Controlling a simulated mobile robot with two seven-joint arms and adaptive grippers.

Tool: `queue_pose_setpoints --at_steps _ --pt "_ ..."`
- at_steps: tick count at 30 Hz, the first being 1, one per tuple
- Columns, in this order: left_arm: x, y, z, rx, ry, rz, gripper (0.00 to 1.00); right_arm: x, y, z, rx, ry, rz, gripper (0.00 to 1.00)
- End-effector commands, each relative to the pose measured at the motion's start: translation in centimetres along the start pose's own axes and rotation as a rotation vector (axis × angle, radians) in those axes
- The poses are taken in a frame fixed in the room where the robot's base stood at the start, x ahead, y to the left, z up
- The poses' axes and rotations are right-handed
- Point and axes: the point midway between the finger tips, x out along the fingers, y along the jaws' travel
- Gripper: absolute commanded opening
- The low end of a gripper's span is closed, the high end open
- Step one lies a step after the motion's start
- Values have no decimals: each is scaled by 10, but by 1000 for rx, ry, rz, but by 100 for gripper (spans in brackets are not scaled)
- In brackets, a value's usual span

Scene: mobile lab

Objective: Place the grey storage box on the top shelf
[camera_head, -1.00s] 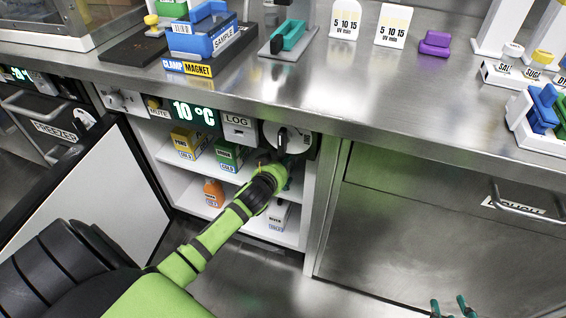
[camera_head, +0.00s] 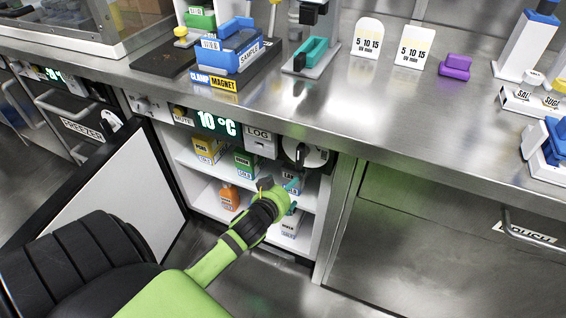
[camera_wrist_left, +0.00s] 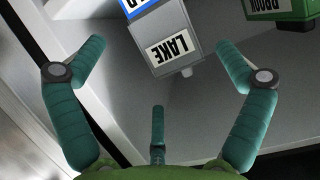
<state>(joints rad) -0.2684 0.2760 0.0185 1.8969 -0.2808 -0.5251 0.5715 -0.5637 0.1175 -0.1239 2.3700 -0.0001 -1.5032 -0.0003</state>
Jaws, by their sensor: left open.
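My left gripper (camera_head: 290,197) is in front of the box at the fridge opening. In the wrist view the left gripper (camera_wrist_left: 160,82) has its teal fingers spread wide. The box lies beyond the fingertips, roughly centred between the two side fingers, with no finger closed on it. My right gripper is not in view.
A yellow box (camera_head: 208,149) and a green box (camera_head: 245,164) share the upper shelf. The open fridge door (camera_head: 105,205) is on the left, and the steel counter (camera_head: 330,105) overhangs above.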

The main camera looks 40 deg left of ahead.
Motion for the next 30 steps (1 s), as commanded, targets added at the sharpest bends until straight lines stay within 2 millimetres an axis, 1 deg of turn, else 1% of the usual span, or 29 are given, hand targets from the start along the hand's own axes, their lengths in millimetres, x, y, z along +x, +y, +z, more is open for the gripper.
queue_pose_setpoints --at_steps 1,3,7,9,11,14,15,17,18,21,24,25,27,30 --pt "-10 0 -2 -2 0 0 100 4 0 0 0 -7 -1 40" --pt "-20 0 -2 -1 1 0 100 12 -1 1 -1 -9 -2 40" --pt "-30 0 -1 0 -2 0 100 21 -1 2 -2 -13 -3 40" --pt "-35 3 7 5 -32 -4 100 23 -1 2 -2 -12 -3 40" --pt "-43 8 22 18 -97 -7 100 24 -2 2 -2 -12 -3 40" --pt "-67 25 62 67 -283 5 100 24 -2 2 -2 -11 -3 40" --pt "-81 34 80 93 -371 22 100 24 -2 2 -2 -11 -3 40" --pt "-105 48 105 134 -500 60 100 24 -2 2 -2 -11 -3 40" --pt "-121 56 120 165 -581 90 100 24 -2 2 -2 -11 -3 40" --pt "-159 75 146 228 -742 173 100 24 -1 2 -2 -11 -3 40" --pt "-184 86 159 273 -839 236 100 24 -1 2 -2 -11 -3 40" --pt "-189 88 161 280 -855 247 100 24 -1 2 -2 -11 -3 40" --pt "-194 90 164 291 -874 261 100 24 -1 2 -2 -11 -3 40" --pt "-194 90 164 293 -877 262 100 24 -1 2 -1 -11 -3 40"
